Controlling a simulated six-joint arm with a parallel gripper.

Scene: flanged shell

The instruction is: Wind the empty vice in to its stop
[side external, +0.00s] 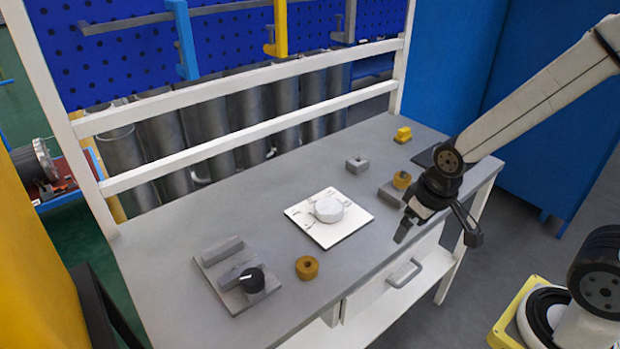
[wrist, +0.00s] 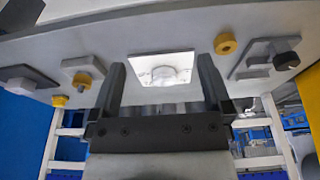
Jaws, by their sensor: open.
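The vice (side external: 222,262) is a grey base plate with two grey jaw blocks at the left front of the bench. Its jaws stand apart with a gap between them, and nothing shows in the gap. A dark round knob (side external: 252,280) with a pale mark stands at its near end. In the wrist view the vice (wrist: 257,58) is at the upper right, with the knob (wrist: 286,60) at its right end. My gripper (side external: 438,228) is open and empty over the right front of the bench, well away from the vice; its fingers also show in the wrist view (wrist: 162,76).
A white plate with a round white part (side external: 329,209) lies mid-bench, between my gripper and the vice. A brass ring (side external: 307,267) lies beside the vice. Another ring (side external: 401,180) sits on a grey block near my gripper. A small grey block (side external: 357,163) and yellow block (side external: 403,134) stand behind.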

